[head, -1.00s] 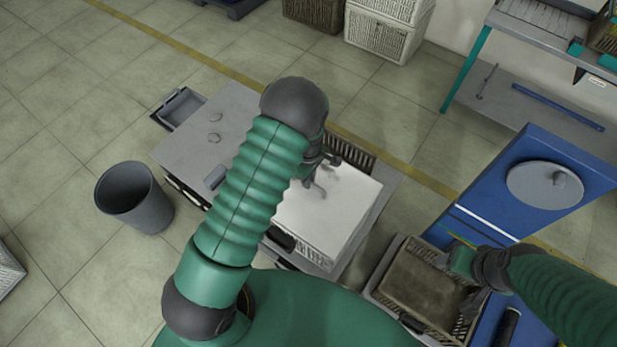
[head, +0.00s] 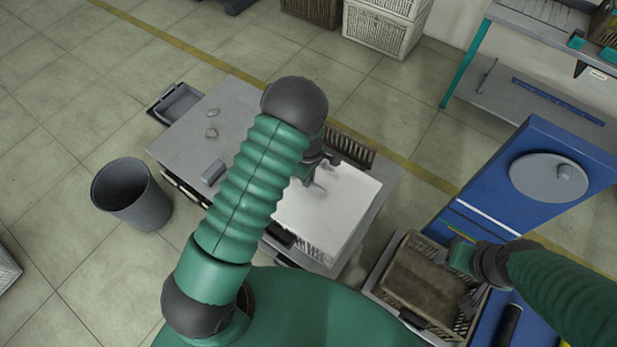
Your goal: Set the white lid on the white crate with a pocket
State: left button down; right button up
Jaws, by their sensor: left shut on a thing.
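The white lid (head: 345,205) is a flat, pale square on the grey-topped cabinet's right part. The white crate (head: 318,250) shows as a slatted wall below the lid's near edge; the lid covers most of it from above. I cannot tell whether the lid rests fully on the crate or is just above it. My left gripper (head: 314,180) is at the lid's upper left, shut on the lid, its fingers partly hidden by my arm. My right gripper (head: 466,278) is by a beige crate at the lower right; its jaws are unclear.
A dark slatted container (head: 352,150) stands just behind the lid. Small grey pieces lie on the grey cabinet top (head: 185,145). The beige crate (head: 412,318) holds a brown block (head: 420,285). A grey bin (head: 130,193) is at left, a blue bench (head: 560,150) at right.

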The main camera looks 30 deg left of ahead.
pick_arm(q)
jog(key=c, duration=1.3)
grip_release()
jog(key=shift+c, duration=0.2)
notch_tip(320, 180, up, 17)
jog(key=shift+f, duration=0.1)
